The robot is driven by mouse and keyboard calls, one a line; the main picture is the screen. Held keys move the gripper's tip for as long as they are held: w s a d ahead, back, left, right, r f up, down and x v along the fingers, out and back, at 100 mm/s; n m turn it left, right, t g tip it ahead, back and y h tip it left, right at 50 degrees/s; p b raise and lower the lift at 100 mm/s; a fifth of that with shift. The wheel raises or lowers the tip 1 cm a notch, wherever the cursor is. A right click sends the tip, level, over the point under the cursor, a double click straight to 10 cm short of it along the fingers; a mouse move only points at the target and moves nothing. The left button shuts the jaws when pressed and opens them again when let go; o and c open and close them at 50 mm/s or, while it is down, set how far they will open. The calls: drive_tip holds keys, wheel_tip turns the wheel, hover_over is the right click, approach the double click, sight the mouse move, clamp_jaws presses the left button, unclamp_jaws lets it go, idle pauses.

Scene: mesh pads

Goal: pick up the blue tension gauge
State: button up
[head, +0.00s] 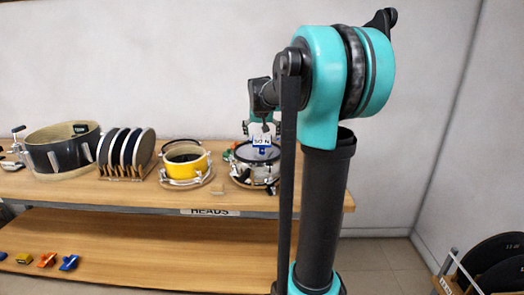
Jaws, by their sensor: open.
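The blue tension gauge (262,149) appears to be the small blue and white piece marked "50 N", upright on or over a small drum (244,176) at the right end of the wooden bench top. My gripper (264,131) is open, pointing down right above the gauge, with its fingers close around or beside the top. I cannot tell whether they touch it. My arm hides part of the drum's right side.
A yellow drum (187,165), a rack of black discs (125,150) and a large dark drum (63,152) stand left on the bench. Small blue (69,263), orange (46,260) and yellow (23,258) items lie on the lower shelf (150,255), otherwise mostly clear. Black discs (490,262) stand lower right.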

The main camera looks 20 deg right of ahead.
sight(262, 140)
drive_tip(key=shift+x, duration=2.8)
drive_tip(key=shift+s, duration=0.1)
drive_tip(key=c, duration=1.9)
